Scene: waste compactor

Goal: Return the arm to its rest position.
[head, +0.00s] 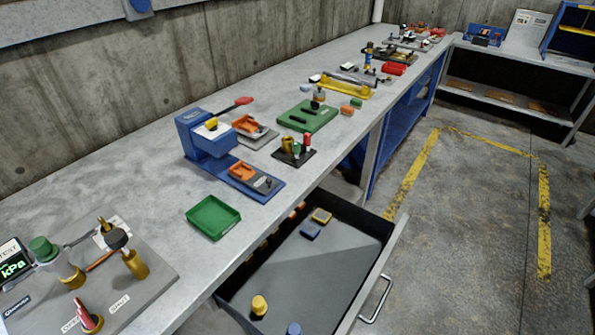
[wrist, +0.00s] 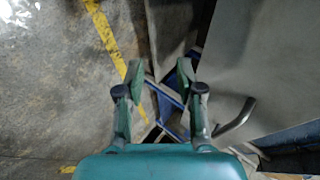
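My gripper (wrist: 160,72) shows in the wrist view, its two green-tipped fingers apart with nothing between them. Concrete floor and blue bench framing lie beyond the fingers. A curved metal bar (wrist: 236,118), which looks like the drawer handle, is just right of the right finger in that view; I cannot tell the gap between them. My arm and gripper do not show in the head view.
A long grey workbench (head: 110,190) holds a blue press (head: 205,135), a green tray (head: 213,216) and a gauge station. Below it a drawer (head: 335,262) stands open with several small blocks inside. Open floor (head: 470,220) with yellow lines lies to the right.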

